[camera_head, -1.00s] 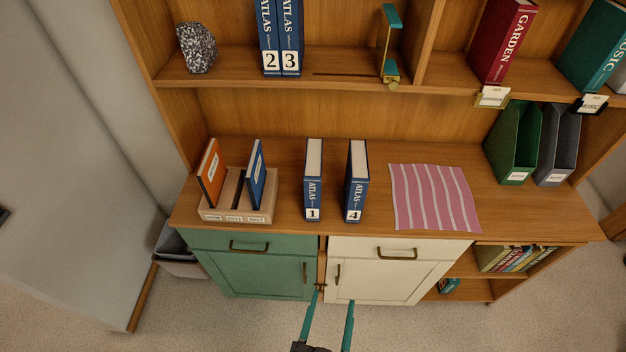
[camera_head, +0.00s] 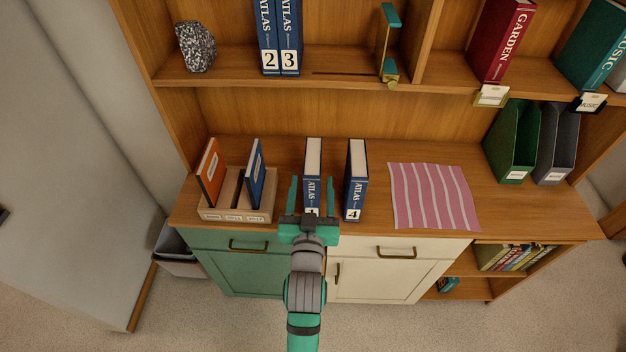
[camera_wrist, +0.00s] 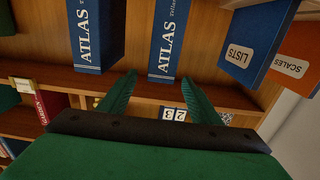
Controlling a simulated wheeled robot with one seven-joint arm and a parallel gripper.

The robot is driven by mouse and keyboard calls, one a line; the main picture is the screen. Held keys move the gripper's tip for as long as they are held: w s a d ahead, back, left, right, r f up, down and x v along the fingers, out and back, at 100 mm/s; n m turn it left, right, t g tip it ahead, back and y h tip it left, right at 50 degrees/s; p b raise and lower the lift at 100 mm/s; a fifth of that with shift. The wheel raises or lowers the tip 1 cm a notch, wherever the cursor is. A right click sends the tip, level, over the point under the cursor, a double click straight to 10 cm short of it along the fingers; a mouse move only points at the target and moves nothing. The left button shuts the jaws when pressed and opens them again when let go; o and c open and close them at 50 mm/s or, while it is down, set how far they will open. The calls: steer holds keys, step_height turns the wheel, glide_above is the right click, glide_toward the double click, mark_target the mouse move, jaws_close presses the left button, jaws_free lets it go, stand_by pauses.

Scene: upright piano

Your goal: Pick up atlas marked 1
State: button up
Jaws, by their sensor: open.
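The atlas marked 1 (camera_head: 313,160) is a blue book with pale page edges, standing upright on the cabinet top. My gripper (camera_head: 312,184) is open, with one teal finger seen on each side of this atlas; its body partly hides the number label. In the wrist view the atlas marked 1 (camera_wrist: 168,38) appears upside down between and beyond the fingertips (camera_wrist: 160,80). I cannot tell whether the fingers touch it. The atlas marked 4 (camera_head: 356,182) stands upright to its right, with a gap between; it also shows in the wrist view (camera_wrist: 97,38).
A wooden organizer (camera_head: 222,214) holding an orange and a blue book stands to the left. A pink striped cloth (camera_head: 432,196) lies to the right. Atlases 2 (camera_head: 267,35) and 3 (camera_head: 290,35) stand on the shelf above, beside a teal bookend (camera_head: 391,68).

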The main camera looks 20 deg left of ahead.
mark_target(313, 155)
steer(key=x, duration=1)
steer(key=shift+w+a, duration=0.15)
steer(key=shift+w, duration=0.05)
steer(key=shift+r, duration=0.1)
steer(key=shift+c, duration=0.4)
jaws_close()
steer(key=shift+r, duration=0.1)
